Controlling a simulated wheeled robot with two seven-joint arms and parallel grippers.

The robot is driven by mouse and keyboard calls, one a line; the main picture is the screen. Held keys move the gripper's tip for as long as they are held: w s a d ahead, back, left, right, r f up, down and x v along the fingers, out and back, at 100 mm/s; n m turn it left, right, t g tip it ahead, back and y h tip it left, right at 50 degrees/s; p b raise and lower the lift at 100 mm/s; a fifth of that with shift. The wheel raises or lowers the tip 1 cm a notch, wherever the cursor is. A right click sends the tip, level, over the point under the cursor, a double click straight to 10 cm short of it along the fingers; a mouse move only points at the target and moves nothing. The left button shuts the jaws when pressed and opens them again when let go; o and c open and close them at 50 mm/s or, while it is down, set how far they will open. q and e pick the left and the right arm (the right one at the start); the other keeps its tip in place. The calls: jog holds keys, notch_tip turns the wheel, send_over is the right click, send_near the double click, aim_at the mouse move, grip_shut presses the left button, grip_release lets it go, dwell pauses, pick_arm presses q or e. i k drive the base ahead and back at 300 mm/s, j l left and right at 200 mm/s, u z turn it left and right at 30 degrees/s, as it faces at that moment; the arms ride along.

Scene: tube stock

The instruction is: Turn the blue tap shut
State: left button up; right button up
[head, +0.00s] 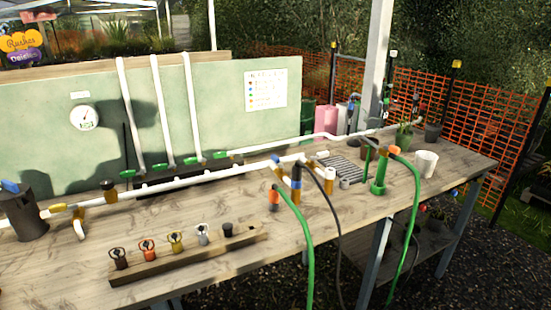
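A small blue handle (275,158) sits on the white pipe near the middle of the bench, beside an orange fitting. Another blue part (10,186) shows on top of a dark cylinder (25,217) at the left edge. I cannot tell from this view which of these is the blue tap, or whether it is open or shut. A dark upright connector with a blue band (296,176) stands at the pipe's middle, near the hoses. Neither of my grippers is in view.
A wooden rack (185,258) with several coloured valve-like pieces lies at the front of the bench. Green hoses (300,225) hang over the front edge. White pipes with green handles (166,165) run down the back board. A white cup (426,163) stands at the right.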

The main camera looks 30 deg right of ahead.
aim_at(274, 158)
jog(key=i+l+z, duration=0.2)
jog(key=l, duration=0.2)
jog(key=i+l+z, duration=0.15)
jog(key=l, duration=0.2)
jog(key=i+l+z, duration=0.2)
jog(key=l, duration=0.15)
jog(key=k, duration=0.1)
